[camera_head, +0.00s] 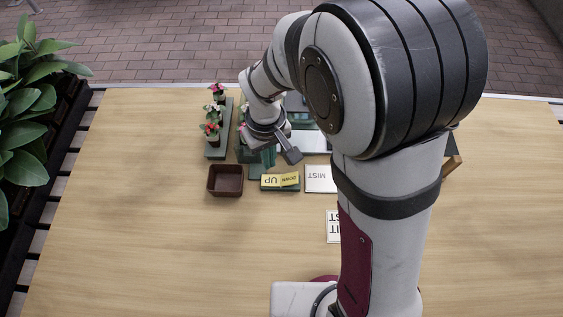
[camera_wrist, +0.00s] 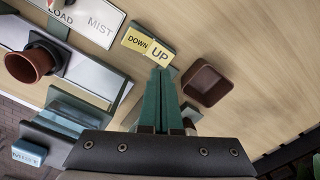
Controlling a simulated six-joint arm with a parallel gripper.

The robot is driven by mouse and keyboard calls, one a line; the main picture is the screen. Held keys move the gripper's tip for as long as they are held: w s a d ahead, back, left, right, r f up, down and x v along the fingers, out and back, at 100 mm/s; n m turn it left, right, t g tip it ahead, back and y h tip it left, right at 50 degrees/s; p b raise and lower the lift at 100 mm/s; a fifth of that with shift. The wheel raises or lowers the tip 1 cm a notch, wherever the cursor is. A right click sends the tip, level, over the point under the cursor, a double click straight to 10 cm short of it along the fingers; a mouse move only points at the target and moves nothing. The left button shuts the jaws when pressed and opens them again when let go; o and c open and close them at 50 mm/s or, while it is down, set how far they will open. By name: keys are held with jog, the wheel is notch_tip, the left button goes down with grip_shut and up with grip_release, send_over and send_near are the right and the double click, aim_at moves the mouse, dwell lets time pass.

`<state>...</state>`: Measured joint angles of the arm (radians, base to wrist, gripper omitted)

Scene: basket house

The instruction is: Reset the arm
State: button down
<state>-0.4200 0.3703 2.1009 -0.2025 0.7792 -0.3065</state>
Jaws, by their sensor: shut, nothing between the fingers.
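My gripper (camera_head: 268,156) hangs over the back middle of the table in the head view, behind the yellow UP/DOWN sign. In the wrist view its two green fingers (camera_wrist: 160,76) lie together with nothing between them. The fingers point toward the UP/DOWN sign (camera_wrist: 148,45), and the brown square box (camera_wrist: 207,84) is just right of them. My arm covers much of the right side of the head view.
The brown box (camera_head: 225,190) looks empty. Small flowering pots stand on a green strip (camera_head: 214,153). A MIST card (camera_head: 320,179) lies right of the sign. The wrist view shows a brown pot (camera_wrist: 28,65) at left. The table's front left is clear.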

jog(key=s+d+r+m+y, duration=0.1)
jog(key=s+d+r+m, duration=0.4)
jog(key=s, duration=0.4)
jog(key=s+d+r+m, duration=0.5)
jog(key=s+r+m, duration=0.1)
jog(key=s, duration=0.2)
jog(key=shift+s+r+m+y, duration=0.25)
jog(key=shift+s+m+y, duration=0.05)
jog(key=shift+s+y, duration=0.1)
